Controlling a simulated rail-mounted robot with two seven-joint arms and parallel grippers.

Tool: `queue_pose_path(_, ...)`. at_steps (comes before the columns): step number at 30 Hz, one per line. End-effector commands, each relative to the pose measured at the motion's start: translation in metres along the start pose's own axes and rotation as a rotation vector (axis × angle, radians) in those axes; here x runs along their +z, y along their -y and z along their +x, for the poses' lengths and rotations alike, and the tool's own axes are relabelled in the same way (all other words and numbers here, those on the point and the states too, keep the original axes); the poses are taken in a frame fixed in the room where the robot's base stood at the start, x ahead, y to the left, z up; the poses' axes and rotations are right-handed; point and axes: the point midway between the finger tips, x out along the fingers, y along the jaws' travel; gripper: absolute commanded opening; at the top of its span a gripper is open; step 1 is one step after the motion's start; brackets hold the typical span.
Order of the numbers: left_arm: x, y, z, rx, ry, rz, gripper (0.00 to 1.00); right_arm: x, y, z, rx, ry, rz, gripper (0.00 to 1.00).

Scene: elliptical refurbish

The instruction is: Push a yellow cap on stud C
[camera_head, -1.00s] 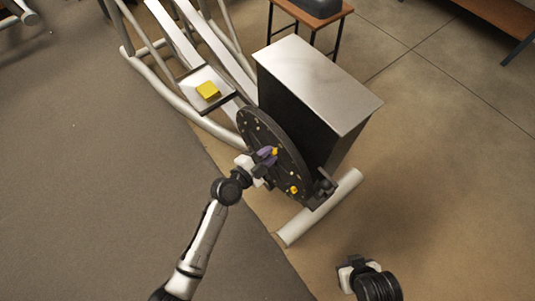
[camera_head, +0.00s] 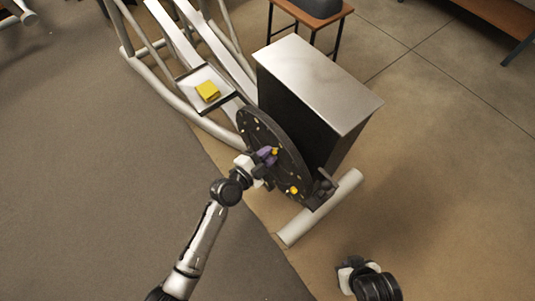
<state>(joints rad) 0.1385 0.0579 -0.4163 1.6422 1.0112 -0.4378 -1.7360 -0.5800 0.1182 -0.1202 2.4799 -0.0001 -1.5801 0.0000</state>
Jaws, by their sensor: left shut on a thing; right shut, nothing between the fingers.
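A dark disc (camera_head: 287,172) with small studs stands upright on the near end of the elliptical machine. One yellow cap (camera_head: 294,190) sits low on the disc. Another yellow spot, apparently a cap (camera_head: 275,152), shows at my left gripper (camera_head: 266,156), near the disc's middle. I cannot read which stud is C. My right gripper (camera_head: 350,264) is at the bottom right, away from the disc, shut and empty.
A tray (camera_head: 187,78) with a yellow block (camera_head: 208,91) sits on the machine's rails. A grey-topped box housing (camera_head: 318,83) stands behind the disc. A white floor tube (camera_head: 320,207) lies in front. The floor right of it is clear.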

Motion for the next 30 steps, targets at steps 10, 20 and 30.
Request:
queue_pose_path(10, -0.0001, 0.0, 0.0001, 0.0, 0.0, -0.001, 0.0, 0.0003, -0.0021, 0.0, 0.006, 0.001, -0.007, 0.0)
queue_pose_path(20, -0.0003, -0.0002, 0.0016, 0.0, 0.0, -0.001, 0.0, 0.0002, -0.001, 0.0006, 0.003, 0.0, -0.003, 0.0)
queue_pose_path(30, -0.001, -0.0003, 0.0054, 0.0, -0.001, -0.002, 0.0, 0.0002, 0.0009, 0.0017, -0.002, -0.001, 0.003, 0.0)
